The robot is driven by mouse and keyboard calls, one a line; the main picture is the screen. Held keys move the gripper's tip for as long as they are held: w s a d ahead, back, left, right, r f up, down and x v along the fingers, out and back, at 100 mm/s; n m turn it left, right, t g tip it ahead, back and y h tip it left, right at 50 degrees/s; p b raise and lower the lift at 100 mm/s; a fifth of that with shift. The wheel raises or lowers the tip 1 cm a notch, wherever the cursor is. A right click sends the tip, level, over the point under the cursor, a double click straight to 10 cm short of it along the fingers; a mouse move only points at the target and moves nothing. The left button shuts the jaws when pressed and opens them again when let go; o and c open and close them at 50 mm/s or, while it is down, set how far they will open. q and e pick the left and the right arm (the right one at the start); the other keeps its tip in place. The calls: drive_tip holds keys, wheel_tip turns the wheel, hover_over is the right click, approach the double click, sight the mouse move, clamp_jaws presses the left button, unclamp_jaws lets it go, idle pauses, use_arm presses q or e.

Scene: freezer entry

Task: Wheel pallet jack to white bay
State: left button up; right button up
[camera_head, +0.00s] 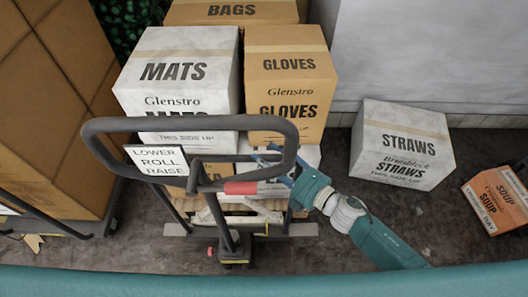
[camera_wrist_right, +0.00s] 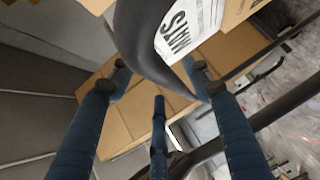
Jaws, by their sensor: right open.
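The pallet jack stands in front of me, with a black loop handle (camera_head: 190,124) and a white sign (camera_head: 158,160) reading LOWER, ROLL, RAISE. Its load of stacked boxes sits on a pallet behind the handle. My right gripper (camera_head: 283,164) is open at the right side of the loop. In the right wrist view, the black handle bar (camera_wrist_right: 142,45) runs between the spread blue fingers of that gripper (camera_wrist_right: 160,85); I cannot tell whether they touch it. My left gripper is out of view. I cannot make out a white bay.
The load includes a white MATS box (camera_head: 178,72) and a brown GLOVES box (camera_head: 290,85). A white STRAWS box (camera_head: 402,145) and an orange SOUP box (camera_head: 497,200) lie on the floor to the right. A large brown stack (camera_head: 55,90) stands left.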

drive_tip(key=shift+x, duration=1)
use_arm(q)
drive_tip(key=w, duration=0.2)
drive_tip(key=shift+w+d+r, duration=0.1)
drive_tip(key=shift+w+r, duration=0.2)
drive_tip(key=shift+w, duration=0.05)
